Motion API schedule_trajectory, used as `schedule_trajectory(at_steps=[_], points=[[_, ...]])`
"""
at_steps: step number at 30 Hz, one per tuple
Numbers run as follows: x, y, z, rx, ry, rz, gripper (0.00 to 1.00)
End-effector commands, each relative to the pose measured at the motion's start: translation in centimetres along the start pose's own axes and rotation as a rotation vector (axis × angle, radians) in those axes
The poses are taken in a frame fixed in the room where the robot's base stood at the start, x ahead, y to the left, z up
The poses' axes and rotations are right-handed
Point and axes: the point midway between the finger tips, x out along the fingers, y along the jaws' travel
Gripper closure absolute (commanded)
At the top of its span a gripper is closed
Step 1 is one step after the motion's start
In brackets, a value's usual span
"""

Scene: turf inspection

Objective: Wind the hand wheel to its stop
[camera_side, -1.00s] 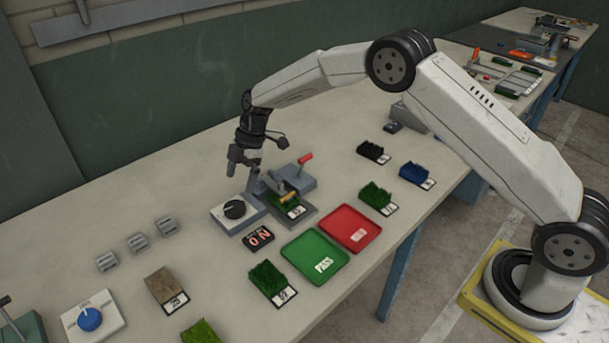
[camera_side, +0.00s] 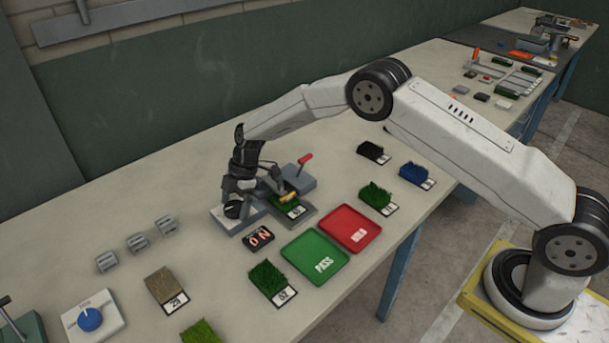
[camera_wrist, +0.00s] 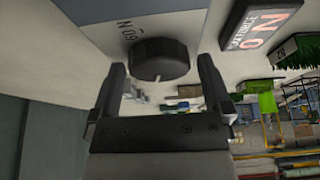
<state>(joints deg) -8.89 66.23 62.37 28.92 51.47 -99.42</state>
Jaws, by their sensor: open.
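The hand wheel is a black round knob (camera_side: 233,210) on the light plate (camera_side: 222,218) of a grey fixture. My gripper (camera_side: 238,198) is right above the knob in the side view and partly covers it. In the wrist view the knob (camera_wrist: 160,60) sits between and just beyond the two open fingers (camera_wrist: 162,82), with a small white mark on its edge. The fingers look apart from it, one on each side. A label reading "60 N" is on the plate beside the knob. A turf sample (camera_side: 287,206) lies in the fixture under a roller.
A dark display (camera_side: 258,239) stands just in front of the fixture. A red-handled lever (camera_side: 304,160) rises behind it. Green (camera_side: 314,282) and red (camera_side: 372,236) trays lie to the right. Several turf samples stand around.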

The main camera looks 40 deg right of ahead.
Motion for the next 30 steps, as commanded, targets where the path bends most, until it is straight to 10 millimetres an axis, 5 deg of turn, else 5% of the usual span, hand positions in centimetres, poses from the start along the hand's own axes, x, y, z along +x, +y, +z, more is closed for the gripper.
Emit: schedule_trajectory(at_steps=[4,9,12,30], points=[[-0.01,0.01,-0.02,0.0,0.0,0.0,0.03],[-0.03,0.0,-0.01,0.0,0.0,0.0,0.57],[-0.04,0.0,-0.01,0.0,0.0,0.0,0.82],[-0.09,-0.09,-0.02,0.157,0.0,0.063,0.82]])
